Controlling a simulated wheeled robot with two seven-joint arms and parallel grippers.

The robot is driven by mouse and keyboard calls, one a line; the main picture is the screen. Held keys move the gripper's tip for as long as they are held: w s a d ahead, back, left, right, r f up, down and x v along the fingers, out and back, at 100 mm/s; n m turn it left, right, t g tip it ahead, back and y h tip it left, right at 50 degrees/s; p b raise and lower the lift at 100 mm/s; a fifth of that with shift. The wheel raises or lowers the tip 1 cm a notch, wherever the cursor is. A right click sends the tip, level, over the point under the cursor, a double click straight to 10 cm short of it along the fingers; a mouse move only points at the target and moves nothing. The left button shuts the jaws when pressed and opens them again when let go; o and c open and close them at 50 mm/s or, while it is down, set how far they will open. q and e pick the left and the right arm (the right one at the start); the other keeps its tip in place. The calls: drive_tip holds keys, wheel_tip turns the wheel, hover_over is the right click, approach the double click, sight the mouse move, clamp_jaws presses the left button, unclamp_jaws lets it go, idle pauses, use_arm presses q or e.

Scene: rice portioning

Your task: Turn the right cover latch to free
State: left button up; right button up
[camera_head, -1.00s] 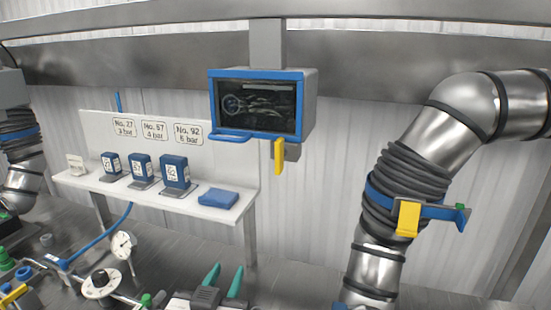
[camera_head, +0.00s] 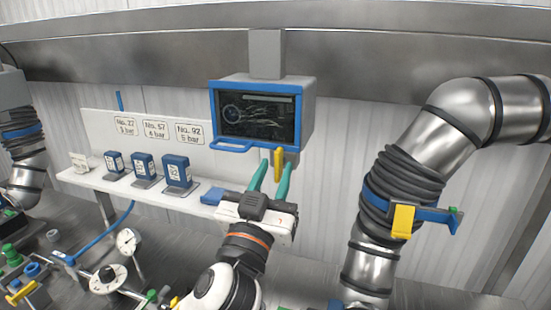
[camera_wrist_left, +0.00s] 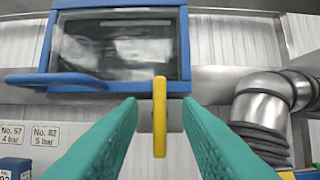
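The cover is a blue-framed dark window (camera_head: 256,115) on a grey box, and it hangs shut at the upper middle of the head view. A yellow latch (camera_head: 279,160) hangs upright below its right lower corner. In the left wrist view the latch (camera_wrist_left: 159,125) appears centred between the fingertips, with a gap on each side. My left gripper (camera_head: 276,166) has teal fingers, open and pointing up at the latch. Whether the latch is inside the finger gap or just beyond it, I cannot tell. My right gripper is not in view.
A white shelf (camera_head: 88,184) with several blue blocks stands left of my arm. A steel duct (camera_head: 368,270) on the right carries a blue clamp (camera_head: 436,214) with a yellow tab (camera_head: 403,222). A dial gauge (camera_head: 128,241) and valve parts stand at lower left.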

use_arm(q)
drive_tip(key=shift+w+d+r, duration=0.2)
drive_tip(key=shift+w, duration=0.4)
clamp_jaws()
